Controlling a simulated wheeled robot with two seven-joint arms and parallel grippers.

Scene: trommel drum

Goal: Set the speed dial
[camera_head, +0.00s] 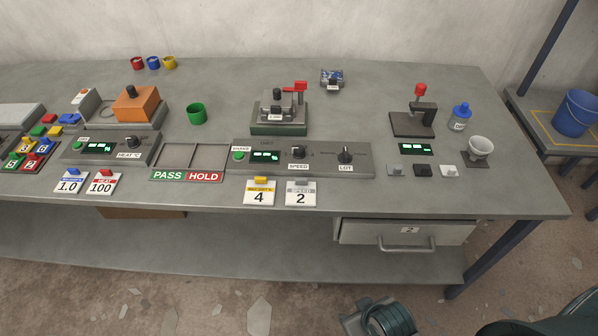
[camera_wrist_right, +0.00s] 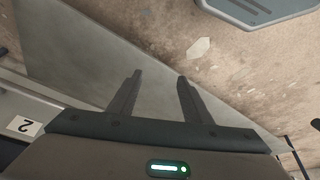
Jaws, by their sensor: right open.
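The speed dial (camera_head: 298,152) is a dark knob with a pale pointer mark on the grey control panel (camera_head: 325,168), above a SPEED label. A grey card (camera_head: 300,194) at the table's front edge below it reads SPEED 2. A green-lit display (camera_head: 265,156) sits left of the dial; its digits are too small to read. My right gripper (camera_head: 368,318) is low in front of the table, below the drawer and well apart from the dial. In the right wrist view its two fingers (camera_wrist_right: 158,78) are spread and empty above the floor. My left gripper is not in view.
A LOT knob (camera_head: 345,153) is right of the speed dial, and a green button (camera_head: 239,155) is at the panel's left. A yellow-topped card (camera_head: 259,193) reads 4. A shaker-like device (camera_head: 280,112) stands behind. The drawer (camera_head: 405,233) juts out under the tabletop.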

